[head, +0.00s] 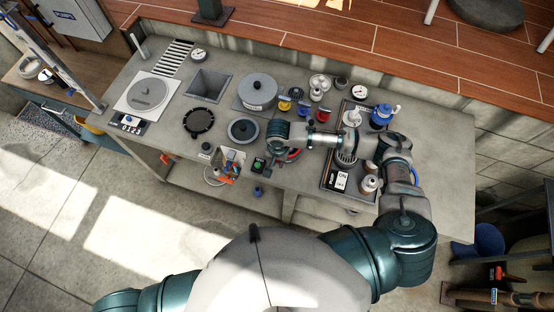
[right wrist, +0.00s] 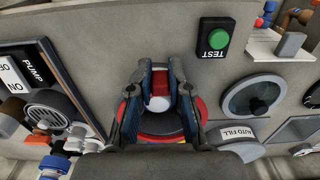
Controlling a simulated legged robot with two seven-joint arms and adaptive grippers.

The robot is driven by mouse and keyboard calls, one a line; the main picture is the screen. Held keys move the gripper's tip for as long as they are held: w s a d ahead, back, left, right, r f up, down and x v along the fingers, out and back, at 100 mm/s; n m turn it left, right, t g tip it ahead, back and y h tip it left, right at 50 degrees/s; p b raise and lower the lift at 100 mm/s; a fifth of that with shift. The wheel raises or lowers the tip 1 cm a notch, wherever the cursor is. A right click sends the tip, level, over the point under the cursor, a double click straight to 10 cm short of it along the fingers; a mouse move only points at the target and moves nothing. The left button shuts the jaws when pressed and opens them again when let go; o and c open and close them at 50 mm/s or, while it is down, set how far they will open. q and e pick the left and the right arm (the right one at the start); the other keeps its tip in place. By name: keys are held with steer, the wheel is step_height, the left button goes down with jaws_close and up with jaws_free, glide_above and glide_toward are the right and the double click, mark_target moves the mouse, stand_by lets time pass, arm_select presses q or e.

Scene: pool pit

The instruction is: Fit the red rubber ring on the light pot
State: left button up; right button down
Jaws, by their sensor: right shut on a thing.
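The red rubber ring (right wrist: 203,108) is in my right gripper (right wrist: 160,82), between and around its fingers in the right wrist view. A little of its red (head: 294,155) shows below my right gripper (head: 283,153) in the head view. A round fitting with a white dome (right wrist: 158,103), which looks like the light pot, shows between the fingers, with blue and yellow parts around it. The ring is over or close against it. The fingers hide much of both, so I cannot tell whether the ring is seated. My left gripper is out of view.
The green TEST button (right wrist: 219,39) and a dark round lid (head: 243,131) are close by. A dark tray (head: 330,186) with a pump label and fittings is to the right in the head view. Small coloured valves (head: 322,116) stand behind the gripper.

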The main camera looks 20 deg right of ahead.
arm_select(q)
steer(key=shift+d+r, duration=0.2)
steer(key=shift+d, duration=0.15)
arm_select(e)
steer(key=shift+d+f, duration=0.1)
steer(key=shift+d, duration=0.35)
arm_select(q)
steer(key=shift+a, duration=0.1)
arm_select(e)
steer(key=shift+a+f, duration=0.1)
steer(key=shift+a, duration=0.05)
steer(key=c, duration=0.9)
jaws_free()
steer(key=shift+o, duration=0.2)
steer(key=shift+r+p, duration=0.8)
steer(key=shift+r, duration=0.6)
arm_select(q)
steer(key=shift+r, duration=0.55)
arm_select(e)
steer(key=shift+r, duration=1.15)
steer(key=shift+r, duration=0.1)
steer(key=shift+r, duration=1.9)
